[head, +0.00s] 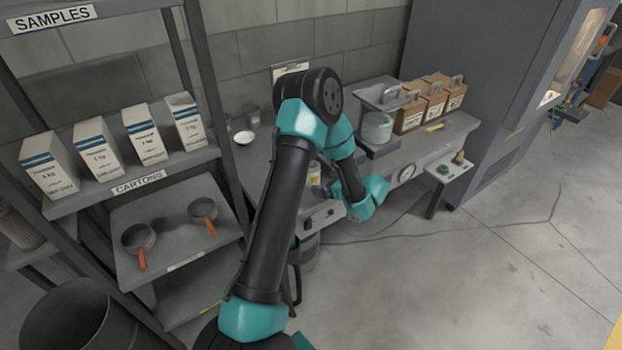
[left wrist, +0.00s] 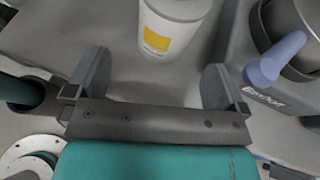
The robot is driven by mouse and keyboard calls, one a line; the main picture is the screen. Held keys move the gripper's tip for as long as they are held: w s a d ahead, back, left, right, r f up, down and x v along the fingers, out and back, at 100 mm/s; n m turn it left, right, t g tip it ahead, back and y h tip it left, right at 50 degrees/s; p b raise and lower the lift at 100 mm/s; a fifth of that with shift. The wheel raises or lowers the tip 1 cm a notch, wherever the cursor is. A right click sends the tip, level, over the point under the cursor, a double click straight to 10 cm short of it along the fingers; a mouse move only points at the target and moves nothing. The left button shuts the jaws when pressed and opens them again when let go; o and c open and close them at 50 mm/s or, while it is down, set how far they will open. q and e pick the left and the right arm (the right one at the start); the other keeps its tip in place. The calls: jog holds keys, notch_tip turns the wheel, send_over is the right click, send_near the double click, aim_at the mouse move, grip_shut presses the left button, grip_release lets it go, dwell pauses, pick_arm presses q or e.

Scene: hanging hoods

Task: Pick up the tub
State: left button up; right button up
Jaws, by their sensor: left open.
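A white tub (left wrist: 168,32) with a yellow label stands on the grey worktop in the left wrist view, cut off by the top edge. In the head view a small part of what looks like this tub (head: 314,176) shows behind my arm. My left gripper (left wrist: 157,80) is open and empty. Its two fingers are spread, with the tub just beyond their tips, roughly between them and not touching. In the head view my arm hides most of this gripper. My right gripper is in neither view.
A pot with a blue handle (left wrist: 278,58) sits on a grey device close right of the tub. On the bench (head: 455,130) stand a press-like stand (head: 378,97) holding another pale container and several brown cartons (head: 432,97). A shelf with cartons and pans (head: 140,238) is at left.

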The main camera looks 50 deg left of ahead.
aim_at(318, 179)
pick_arm(q)
jog(key=shift+a+f, duration=0.2)
jog(key=shift+a, duration=0.4)
jog(key=shift+x, duration=2.6)
jog(key=shift+w, duration=0.2)
jog(key=shift+c, duration=0.4)
jog(key=c, duration=0.8)
jog(key=shift+r, duration=0.15)
